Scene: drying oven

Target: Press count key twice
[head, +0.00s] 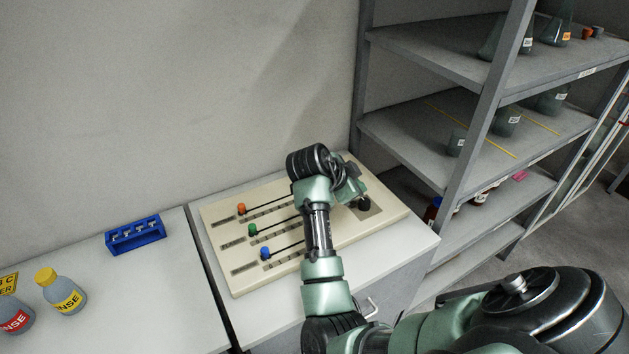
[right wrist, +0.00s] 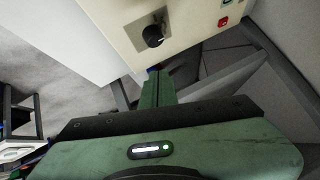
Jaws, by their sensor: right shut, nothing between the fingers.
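A beige panel (head: 222,222) lies on a white cabinet, with three sliders whose knobs are orange (head: 241,208), green (head: 252,230) and blue (head: 265,253). A black rotary knob (head: 364,203) sits on its right part; it also shows in the right wrist view (right wrist: 153,36). There, a red switch (right wrist: 223,22) and a small green part (right wrist: 225,3) show near the top right. I cannot tell which part is the count key; no label for it is legible. My right gripper (right wrist: 157,72) is shut and empty, near the panel's edge in that view. My left gripper is not in view.
A grey shelf unit (head: 480,110) with glassware stands at the right, close to the panel. A blue rack (head: 135,235) and labelled bottles, one with a yellow cap (head: 62,295), stand on the left white bench. Bench space between rack and panel is clear.

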